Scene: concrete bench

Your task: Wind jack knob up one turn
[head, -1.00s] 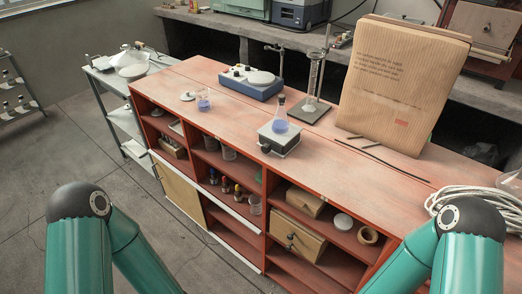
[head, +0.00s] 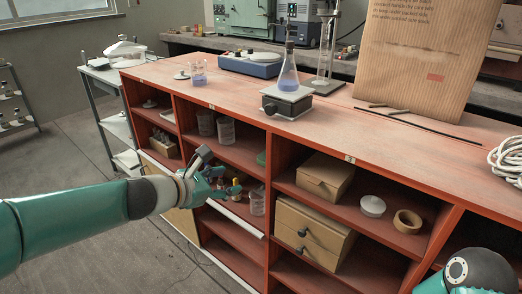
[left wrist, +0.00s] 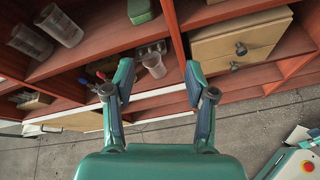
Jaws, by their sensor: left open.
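The lab jack (head: 287,102) is a small grey-topped block on the red bench top, near the front edge. Its dark knob (head: 269,106) faces the front left. A flask (head: 288,78) with blue liquid stands on the jack. My left gripper (head: 212,174) is open and empty in front of the open shelves, below and to the left of the jack, well apart from it. Its two spread fingers also show in the left wrist view (left wrist: 158,86), with shelves beyond; the jack is not in that view. My right gripper is out of view.
A beaker (head: 198,79) and a blue stirrer (head: 250,65) stand left of the jack. A stand with a cylinder (head: 325,65) is behind it. A paper bag (head: 415,60), dark rods (head: 410,119) and a cable coil (head: 508,160) are to the right. Bench top in front of them is clear.

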